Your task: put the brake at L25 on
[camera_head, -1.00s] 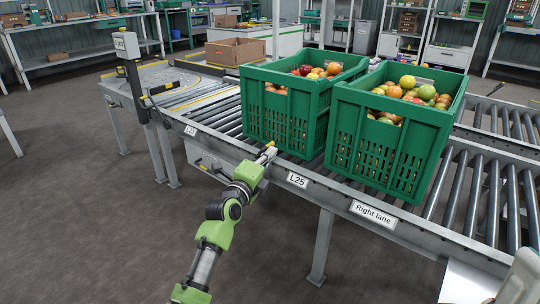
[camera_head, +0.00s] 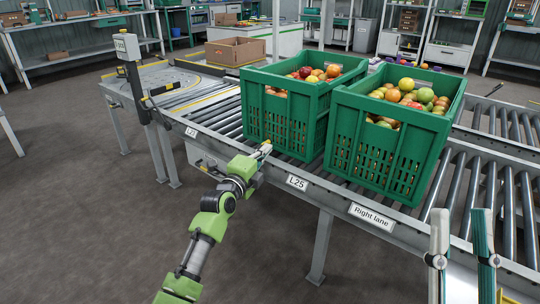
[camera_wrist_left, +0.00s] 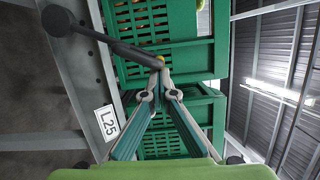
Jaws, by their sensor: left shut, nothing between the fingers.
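The L25 label (camera_head: 297,182) is on the near side rail of the roller conveyor; it also shows in the left wrist view (camera_wrist_left: 107,122). In that view a dark brake lever (camera_wrist_left: 110,42) runs from a round black hub at upper left to a yellow tip in front of my fingertips. My left gripper (camera_head: 262,152) is at the rail just left of the label, by the near crate. Its fingers (camera_wrist_left: 162,82) are shut and empty, close to the lever's tip; I cannot tell whether they touch it. My right gripper (camera_head: 463,235) is open and empty at lower right.
Two green crates of tomatoes, a left one (camera_head: 262,108) and a right one (camera_head: 390,155), stand on the rollers close behind the rail. A "Right lane" label (camera_head: 373,216) is further right. The floor before the conveyor is clear.

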